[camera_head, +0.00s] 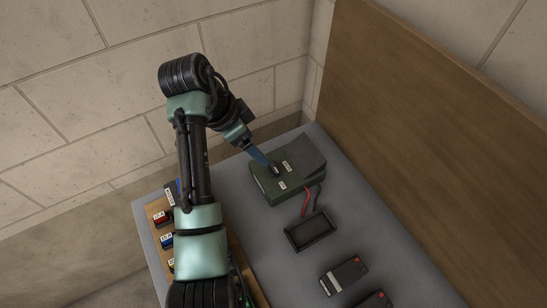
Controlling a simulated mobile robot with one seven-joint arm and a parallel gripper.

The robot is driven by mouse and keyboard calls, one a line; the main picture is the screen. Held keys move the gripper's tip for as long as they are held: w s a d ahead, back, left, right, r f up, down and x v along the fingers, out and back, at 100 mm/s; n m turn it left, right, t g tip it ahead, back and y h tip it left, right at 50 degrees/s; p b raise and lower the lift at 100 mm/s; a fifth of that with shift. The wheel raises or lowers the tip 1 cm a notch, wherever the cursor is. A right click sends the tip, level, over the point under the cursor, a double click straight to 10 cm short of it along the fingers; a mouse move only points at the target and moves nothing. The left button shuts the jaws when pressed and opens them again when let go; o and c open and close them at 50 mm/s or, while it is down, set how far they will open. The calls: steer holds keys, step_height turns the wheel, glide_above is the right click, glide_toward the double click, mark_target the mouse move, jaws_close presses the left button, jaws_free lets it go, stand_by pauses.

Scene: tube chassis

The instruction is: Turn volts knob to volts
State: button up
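A dark green instrument box (290,184) with small white labels on its top sits at the far end of the grey table. The volts knob cannot be made out; the labels are too small to read. My gripper (273,169) reaches down from the upper left, and its blue-grey fingers end at the box's top, near a dark spot between the labels. Whether the fingers are open or shut on a knob is too small to tell.
A red and a dark lead run from the box to a dark tray (311,231). Dark devices (344,275) lie nearer on the grey table (268,239). A wooden rack (159,215) with coloured labelled items stands at left, partly behind my arm. A brown panel (440,110) rises at right.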

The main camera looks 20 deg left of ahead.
mark_target(274, 167)
steer(key=p+x, duration=0.1)
steer(key=x, duration=1.1)
steer(key=shift+f, duration=0.15)
jaws_close()
